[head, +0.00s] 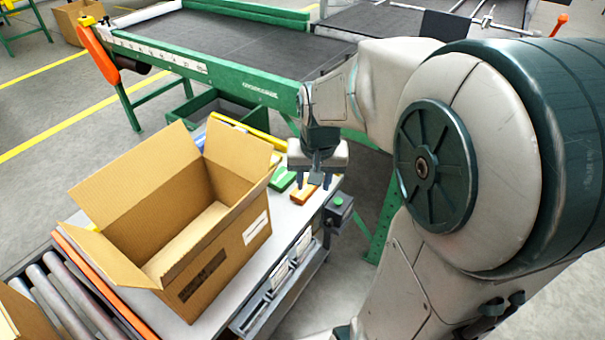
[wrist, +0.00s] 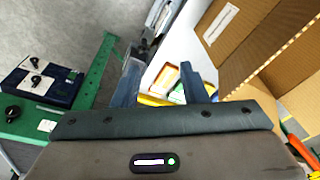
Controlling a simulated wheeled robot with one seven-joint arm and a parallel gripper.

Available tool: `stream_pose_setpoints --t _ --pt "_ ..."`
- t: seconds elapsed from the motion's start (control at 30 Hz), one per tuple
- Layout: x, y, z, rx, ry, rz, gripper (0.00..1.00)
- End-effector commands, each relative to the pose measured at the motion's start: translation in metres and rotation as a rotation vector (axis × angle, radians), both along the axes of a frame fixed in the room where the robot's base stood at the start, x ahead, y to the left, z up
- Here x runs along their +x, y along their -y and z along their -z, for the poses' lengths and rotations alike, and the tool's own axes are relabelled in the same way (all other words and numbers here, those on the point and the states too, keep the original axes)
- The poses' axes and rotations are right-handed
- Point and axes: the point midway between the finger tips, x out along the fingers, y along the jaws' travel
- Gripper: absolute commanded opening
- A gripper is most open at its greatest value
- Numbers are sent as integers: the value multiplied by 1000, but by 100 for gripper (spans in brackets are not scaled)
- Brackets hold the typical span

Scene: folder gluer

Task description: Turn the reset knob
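In the wrist view a dark blue control box (wrist: 45,83) on a green frame lies at the left edge. It carries two small black knobs, an upper one (wrist: 36,63) and a lower one (wrist: 35,80). I cannot read labels that would tell which is the reset knob. My gripper (wrist: 161,70) is open with nothing between its fingers, well to the right of the knobs and apart from them. In the head view my gripper (head: 314,181) hangs above the table end; the knobs do not show there.
An open cardboard box (head: 215,240) stands on the grey table (head: 240,300). Green (head: 284,181) and orange (head: 303,194) pieces lie near my gripper. A green-buttoned unit (head: 338,203) is at the table's corner. The green-framed conveyor (head: 220,77) runs behind.

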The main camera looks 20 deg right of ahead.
Motion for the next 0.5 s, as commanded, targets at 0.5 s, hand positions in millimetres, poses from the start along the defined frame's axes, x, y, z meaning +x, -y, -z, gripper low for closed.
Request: stream_pose_setpoints --t 0.5 --pt "124 86 171 47 -121 430 39"
